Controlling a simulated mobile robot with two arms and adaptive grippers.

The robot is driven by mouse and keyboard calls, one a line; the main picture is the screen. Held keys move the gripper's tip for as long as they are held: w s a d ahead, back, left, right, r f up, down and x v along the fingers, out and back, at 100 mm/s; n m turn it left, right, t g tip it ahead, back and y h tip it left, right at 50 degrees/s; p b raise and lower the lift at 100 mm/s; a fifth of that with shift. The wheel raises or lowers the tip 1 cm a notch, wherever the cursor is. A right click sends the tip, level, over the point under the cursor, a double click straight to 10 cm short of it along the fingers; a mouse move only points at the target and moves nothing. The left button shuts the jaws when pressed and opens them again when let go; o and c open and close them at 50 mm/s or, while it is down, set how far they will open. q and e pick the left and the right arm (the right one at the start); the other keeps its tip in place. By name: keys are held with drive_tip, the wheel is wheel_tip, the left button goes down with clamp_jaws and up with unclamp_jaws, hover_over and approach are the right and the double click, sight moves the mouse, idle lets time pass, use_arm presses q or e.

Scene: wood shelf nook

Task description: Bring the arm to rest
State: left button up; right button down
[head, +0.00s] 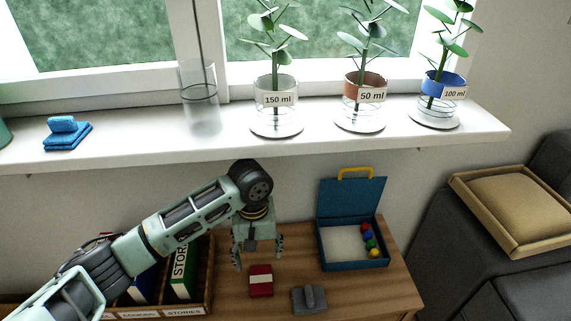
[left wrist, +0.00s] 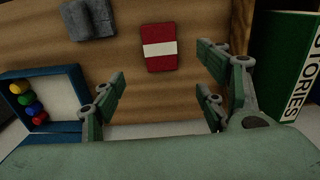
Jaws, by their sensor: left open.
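My left arm reaches in from the left in the head view. Its gripper (head: 257,260) hangs over the wooden table, pointing down, open with nothing between the fingers. In the left wrist view the open fingers (left wrist: 165,100) stand apart over bare wood. A red block with a white band (head: 261,281) lies on the table just in front of the gripper, apart from it. It also shows in the left wrist view (left wrist: 158,48). My right gripper is in neither view.
An open blue case (head: 325,252) with coloured balls stands right of the gripper. A grey cloth-like item (head: 309,299) lies near the front. A wooden book box (head: 207,275) is at left. The windowsill (head: 330,143) above holds plants, a glass cylinder (head: 199,95) and blue cloth (head: 68,134).

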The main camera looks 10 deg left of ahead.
use_arm(q)
drive_tip(key=s+d+f+m+t+h, duration=0.1)
drive_tip(key=s+d+f+m+h, duration=0.1)
drive_tip(key=s+d+f, duration=0.3)
drive_tip(key=s+d+f+m+t+h, duration=0.1)
drive_tip(key=s+d+m, duration=0.15)
drive_tip(key=s, duration=0.45)
drive_tip(key=s+a+t+y, duration=0.2)
drive_tip(key=s+a+y, duration=0.1)
drive_tip(key=s+a, duration=1)
wheel_tip(320, 180, down, 26)
drive_tip(key=s+g, duration=0.1)
drive_tip(key=g, duration=0.1)
drive_tip(key=s+a+m+g+p, duration=0.1)
drive_tip(key=s+a+p, duration=0.2)
drive_tip(key=s+p, duration=1.3)
drive_tip(key=shift+s+r, duration=0.25)
drive_tip(key=shift+s, duration=0.25)
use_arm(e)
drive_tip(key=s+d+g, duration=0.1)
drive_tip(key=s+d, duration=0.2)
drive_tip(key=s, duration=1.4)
